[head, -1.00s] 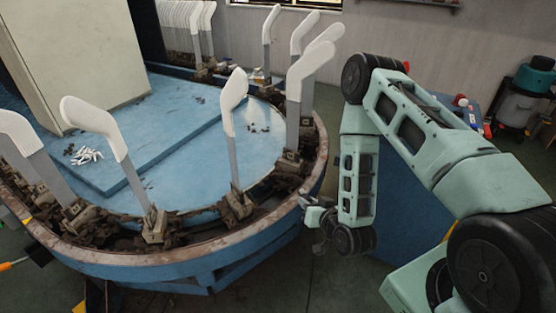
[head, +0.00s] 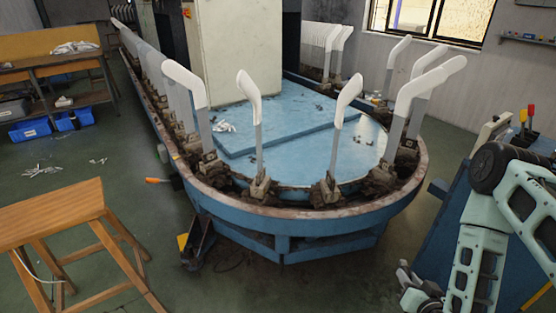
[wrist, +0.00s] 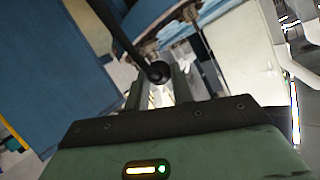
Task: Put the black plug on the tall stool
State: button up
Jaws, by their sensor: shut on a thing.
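A wooden stool (head: 52,212) with a flat slatted-looking top and splayed legs stands at the lower left of the head view, cut off by the frame edge. It is the only stool in view. My gripper (wrist: 158,92) is shut on the black plug (wrist: 160,72), whose dark round end shows between the fingers in the wrist view. A black rod or cord runs from it to the upper left. In the head view my gripper (head: 412,285) is low at the right, far from the stool; the plug cannot be made out there.
A large oval blue machine (head: 300,213) with upright white sock boards fills the middle, between the stool and my arm. A blue cabinet (head: 450,225) stands beside my arm. A workbench (head: 60,68) is at the back left. Green floor (head: 110,170) is open around the stool.

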aim_at(58, 205)
jog(key=k+j, duration=0.25)
jog(key=j, duration=0.15)
jog(key=k+j+u, duration=0.1)
jog(key=k+j, duration=0.35)
jog(key=j, duration=0.3)
jog(key=k+j+u, duration=0.1)
jog(key=k+j, duration=0.15)
jog(key=j, duration=0.15)
jog(key=i+j, duration=0.1)
jog(key=j, duration=0.3)
jog(key=i+j+u, duration=0.1)
jog(key=j, duration=0.35)
jog(key=i+j, duration=0.15)
jog(key=j, duration=0.25)
jog(key=i+j, duration=0.1)
jog(key=j, duration=0.3)
jog(key=i+j, duration=0.5)
jog(key=i+j+u, duration=0.1)
jog(key=i+j, duration=0.35)
jog(key=i, duration=0.1)
